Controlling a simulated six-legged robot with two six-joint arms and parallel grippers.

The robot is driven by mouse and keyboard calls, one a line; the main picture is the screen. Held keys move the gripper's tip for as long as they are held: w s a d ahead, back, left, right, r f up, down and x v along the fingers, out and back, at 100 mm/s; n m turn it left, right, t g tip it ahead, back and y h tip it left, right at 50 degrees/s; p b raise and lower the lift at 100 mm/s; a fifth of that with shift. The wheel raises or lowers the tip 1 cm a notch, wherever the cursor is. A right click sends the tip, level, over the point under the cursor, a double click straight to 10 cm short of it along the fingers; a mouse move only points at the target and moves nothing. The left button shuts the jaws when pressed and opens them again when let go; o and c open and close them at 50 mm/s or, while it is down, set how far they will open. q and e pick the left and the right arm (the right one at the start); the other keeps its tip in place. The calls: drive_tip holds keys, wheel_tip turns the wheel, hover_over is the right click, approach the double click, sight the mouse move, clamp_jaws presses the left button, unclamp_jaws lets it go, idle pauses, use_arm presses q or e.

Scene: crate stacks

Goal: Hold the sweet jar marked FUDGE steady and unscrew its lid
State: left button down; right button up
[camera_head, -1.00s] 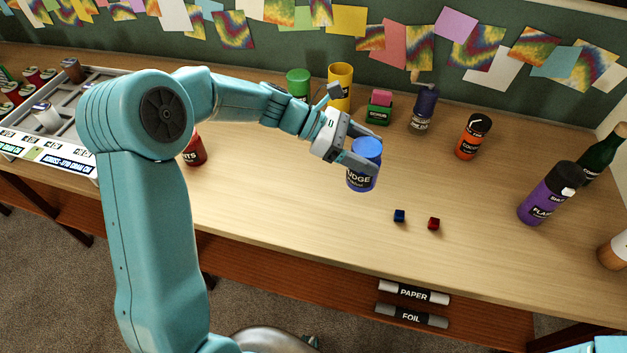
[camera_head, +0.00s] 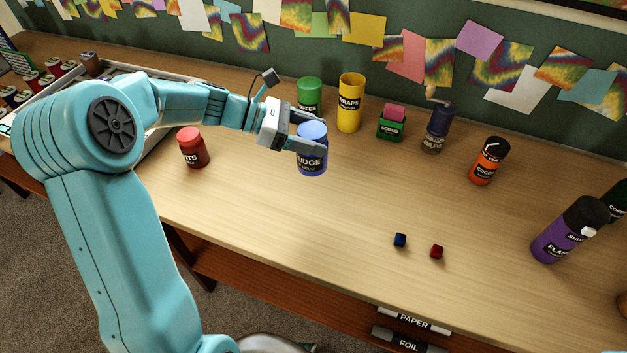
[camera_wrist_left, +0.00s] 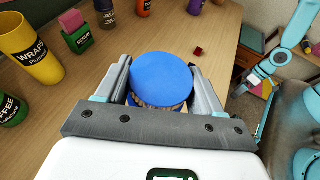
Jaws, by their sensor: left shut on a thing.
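The FUDGE jar (camera_head: 312,161) is blue, with a dark label and a flat blue lid (camera_head: 312,132). My left gripper (camera_head: 306,143) is shut on the jar, with a finger on either side just below the lid. The jar looks upright, and I cannot tell how far it is above the table. In the left wrist view the round blue lid (camera_wrist_left: 162,79) sits on the jar between the two fingers (camera_wrist_left: 160,88) and hides most of the body.
A red jar (camera_head: 193,148) stands left; a green jar (camera_head: 310,95), yellow WRAPS tin (camera_head: 351,103) and green SCRUB box (camera_head: 391,126) stand behind. Two small cubes, blue (camera_head: 400,240) and red (camera_head: 436,251), lie in front. The table's middle (camera_head: 390,190) is clear.

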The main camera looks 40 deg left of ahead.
sight(311, 163)
use_arm(q)
drive_tip(key=f, duration=0.8)
drive_tip(key=shift+s+a, duration=0.15)
drive_tip(key=shift+s, duration=0.05)
drive_tip(key=shift+w+f, duration=0.15)
drive_tip(key=shift+f, duration=0.15)
wheel_tip(311, 163, down, 4)
drive_tip(key=shift+f, duration=0.15)
